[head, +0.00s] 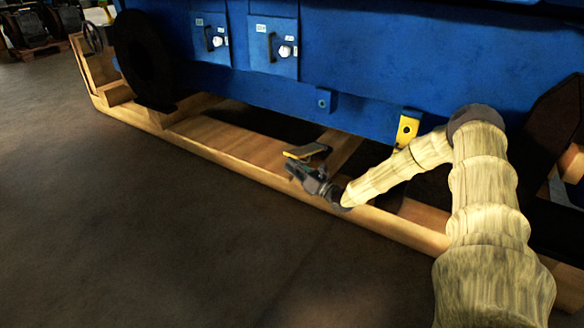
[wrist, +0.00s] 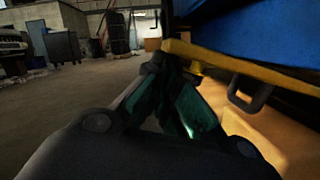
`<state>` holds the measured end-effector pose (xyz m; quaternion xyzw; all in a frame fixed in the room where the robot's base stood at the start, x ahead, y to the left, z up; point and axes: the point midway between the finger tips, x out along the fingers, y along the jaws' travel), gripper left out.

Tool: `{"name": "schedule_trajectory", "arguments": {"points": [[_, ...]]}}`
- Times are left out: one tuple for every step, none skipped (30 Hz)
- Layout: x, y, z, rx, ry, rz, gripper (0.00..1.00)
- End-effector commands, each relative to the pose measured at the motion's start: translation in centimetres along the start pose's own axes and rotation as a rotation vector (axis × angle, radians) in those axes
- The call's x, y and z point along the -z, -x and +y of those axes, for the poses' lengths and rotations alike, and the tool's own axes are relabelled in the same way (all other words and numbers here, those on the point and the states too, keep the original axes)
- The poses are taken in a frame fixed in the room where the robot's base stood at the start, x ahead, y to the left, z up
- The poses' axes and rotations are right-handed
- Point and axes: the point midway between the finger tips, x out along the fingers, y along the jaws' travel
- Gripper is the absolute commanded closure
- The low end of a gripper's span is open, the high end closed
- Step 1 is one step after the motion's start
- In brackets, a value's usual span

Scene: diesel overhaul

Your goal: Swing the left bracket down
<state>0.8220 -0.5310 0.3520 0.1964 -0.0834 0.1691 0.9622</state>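The left bracket, a yellow-edged plate (head: 307,150), juts out low in front of the blue engine side in the head view. In the wrist view its yellow bar (wrist: 240,64) runs from top centre to the right edge, with a dark loop (wrist: 250,96) hanging beneath it. My gripper (head: 297,168) is just below the plate in the head view. In the wrist view the fingertips of my gripper (wrist: 168,68) come together just under the bar's left end, with nothing seen between them. I cannot tell whether they touch the bracket.
Another yellow bracket (head: 407,129) with a hole stands upright against the blue side (head: 400,60) to the right. A wooden skid frame (head: 225,150) runs beneath and close behind my gripper. Open dark floor (head: 150,240) lies at front left.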

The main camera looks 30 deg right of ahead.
Motion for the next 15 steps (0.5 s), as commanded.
{"name": "schedule_trajectory", "arguments": {"points": [[-0.1, 0.0, 0.0, 0.000, 0.001, -0.001, 1.00], [0.0, 0.0, 0.0, 0.000, 0.001, -0.001, 1.00], [0.0, 0.0, 0.0, 0.000, 0.001, -0.001, 1.00], [0.1, 0.0, -0.1, 0.000, 0.001, -0.001, 1.00], [0.3, 0.0, -0.1, 0.000, 0.000, -0.001, 1.00], [0.5, 0.1, -0.1, 0.000, 0.000, -0.001, 1.00], [0.7, 0.1, -0.1, 0.000, 0.000, -0.001, 1.00], [1.0, 0.2, -0.1, 0.000, 0.000, -0.001, 1.00], [1.3, 0.3, -0.2, 0.000, 0.000, -0.001, 1.00], [1.6, 0.3, -0.2, 0.000, 0.000, -0.001, 1.00], [2.0, 0.4, -0.2, 0.000, -0.001, -0.001, 1.00], [2.4, 0.5, -0.2, 0.000, -0.001, 0.000, 1.00], [2.6, 0.5, -0.2, 0.000, -0.001, 0.000, 1.00], [2.8, 0.6, -0.2, 0.000, -0.001, 0.000, 1.00], [3.0, 0.6, -0.2, 0.000, -0.002, 0.000, 1.00]]}}
